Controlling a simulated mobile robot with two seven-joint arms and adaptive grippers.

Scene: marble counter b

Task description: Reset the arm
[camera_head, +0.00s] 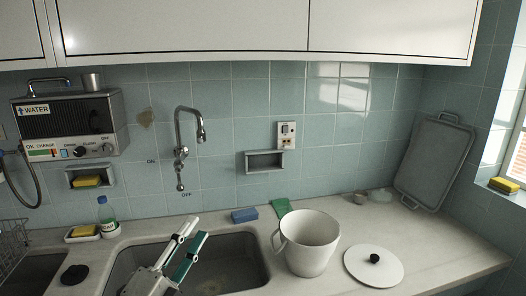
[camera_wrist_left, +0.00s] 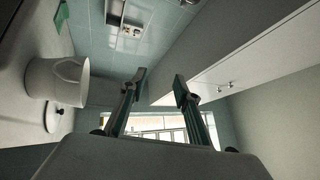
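My left gripper (camera_head: 198,228) is raised over the sink (camera_head: 228,268) in the head view, with its fingers pointing up and to the right. In the left wrist view its two fingers (camera_wrist_left: 160,82) stand apart with nothing between them. It is open and empty, left of a white pot (camera_head: 310,245). The pot also shows at the left of the left wrist view (camera_wrist_left: 40,80). My right gripper is in neither view.
A blue sponge (camera_head: 244,215), a green cloth (camera_head: 282,206) and a soap bottle (camera_head: 108,218) stand behind the sink. A grey tray (camera_head: 434,160) leans at the right. White cabinets (camera_head: 250,25) hang above.

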